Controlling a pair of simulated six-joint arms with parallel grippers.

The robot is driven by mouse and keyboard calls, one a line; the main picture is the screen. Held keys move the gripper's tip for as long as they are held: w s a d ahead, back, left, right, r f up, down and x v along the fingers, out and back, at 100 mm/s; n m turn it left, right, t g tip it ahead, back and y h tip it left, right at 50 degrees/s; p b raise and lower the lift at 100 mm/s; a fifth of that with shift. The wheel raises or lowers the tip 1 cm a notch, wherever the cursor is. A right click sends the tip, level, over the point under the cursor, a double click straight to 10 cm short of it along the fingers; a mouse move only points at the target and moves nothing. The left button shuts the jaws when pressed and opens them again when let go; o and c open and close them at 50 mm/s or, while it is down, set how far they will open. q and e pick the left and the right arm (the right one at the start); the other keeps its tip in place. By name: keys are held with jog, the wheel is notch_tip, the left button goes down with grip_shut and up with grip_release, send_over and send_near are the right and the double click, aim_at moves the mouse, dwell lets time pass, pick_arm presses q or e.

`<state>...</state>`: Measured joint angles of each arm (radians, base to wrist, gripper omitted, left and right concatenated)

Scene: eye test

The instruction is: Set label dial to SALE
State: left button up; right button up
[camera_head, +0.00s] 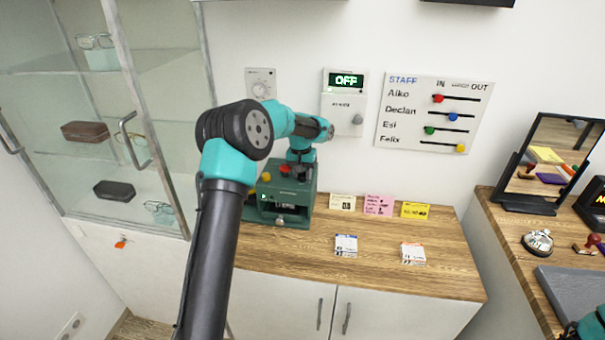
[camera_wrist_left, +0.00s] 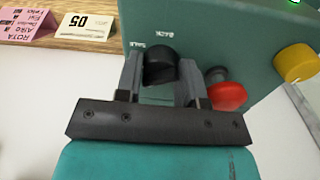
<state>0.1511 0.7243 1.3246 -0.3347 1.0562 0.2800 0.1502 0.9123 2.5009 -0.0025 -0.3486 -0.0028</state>
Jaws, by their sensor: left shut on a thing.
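The green label machine (camera_head: 296,207) stands on the wooden counter, partly hidden behind my left arm. Its black label dial (camera_wrist_left: 159,66) shows in the left wrist view, with the words SALE and BACK printed upside down beside it. I cannot tell which word the dial points to. My left gripper (camera_head: 299,163) is at the top of the machine, shut on the dial, with a finger on either side. A red button (camera_wrist_left: 226,97) is close by the right finger, and a yellow knob (camera_wrist_left: 295,63) is further right. My right gripper is out of view.
Cards (camera_head: 378,205) stand along the counter's back, with two label stacks (camera_head: 346,245) in front. A glass cabinet (camera_head: 110,100) is at left. An OFF display (camera_head: 345,80) and a staff board (camera_head: 435,115) hang on the wall. A side desk (camera_head: 515,235) is at right.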

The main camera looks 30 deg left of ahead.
pick_arm(q)
jog(key=shift+m, duration=0.3)
jog(key=m, duration=1.1)
jog(key=shift+r+g, duration=0.1)
jog(key=shift+g, duration=0.2)
dwell(0.3)
jog(key=o, duration=0.6)
jog(key=r, duration=1.7)
jog(key=shift+w+a+r, duration=0.15)
jog(key=shift+w+a, duration=0.15)
jog(key=shift+w, duration=0.05)
